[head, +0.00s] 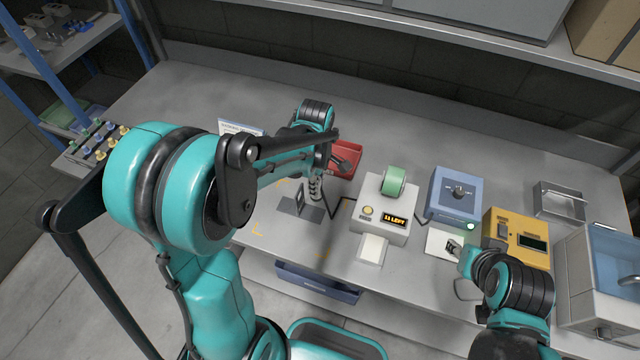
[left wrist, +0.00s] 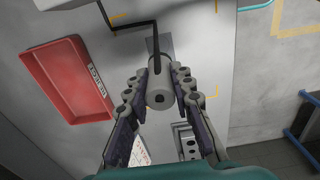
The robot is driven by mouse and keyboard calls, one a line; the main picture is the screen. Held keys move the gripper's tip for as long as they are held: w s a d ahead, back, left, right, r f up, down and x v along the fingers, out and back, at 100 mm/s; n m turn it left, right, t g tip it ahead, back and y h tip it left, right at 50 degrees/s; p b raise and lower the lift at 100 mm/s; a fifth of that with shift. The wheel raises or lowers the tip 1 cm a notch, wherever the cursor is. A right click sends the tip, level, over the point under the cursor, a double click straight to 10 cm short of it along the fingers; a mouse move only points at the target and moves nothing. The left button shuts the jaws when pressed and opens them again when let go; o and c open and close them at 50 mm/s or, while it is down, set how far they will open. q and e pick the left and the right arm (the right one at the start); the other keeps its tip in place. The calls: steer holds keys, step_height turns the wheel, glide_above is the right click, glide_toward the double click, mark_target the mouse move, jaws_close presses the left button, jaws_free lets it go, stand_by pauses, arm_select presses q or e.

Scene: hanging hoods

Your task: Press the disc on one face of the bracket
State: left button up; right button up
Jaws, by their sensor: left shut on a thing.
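My left gripper (head: 316,180) is above the left middle of the bench. In the left wrist view its two fingers (left wrist: 159,95) are closed around a grey cylindrical tool (left wrist: 160,92) with a dark hole in its end. A small grey upright piece (head: 299,200), which looks like the bracket, stands on a dark flat plate (head: 312,214) just left of the tool. I cannot make out a disc on its faces. My right gripper (head: 458,250) is at the lower right, near a white card (head: 439,243); its fingers are too small to judge.
A white dispenser (head: 383,212) with a green roll (head: 394,181) and an "11 LEFT" display stands to the right. A black bent line joins the tool's area to it. A red tray (head: 347,157) lies behind. Blue (head: 457,192) and yellow (head: 515,237) boxes stand further right.

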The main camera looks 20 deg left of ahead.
arm_select(q)
steer(key=shift+f+b, duration=3.6)
steer(key=shift+f, duration=1.6)
steer(key=shift+f, duration=0.15)
steer(key=shift+r+p, duration=2.5)
steer(key=shift+r, duration=1.05)
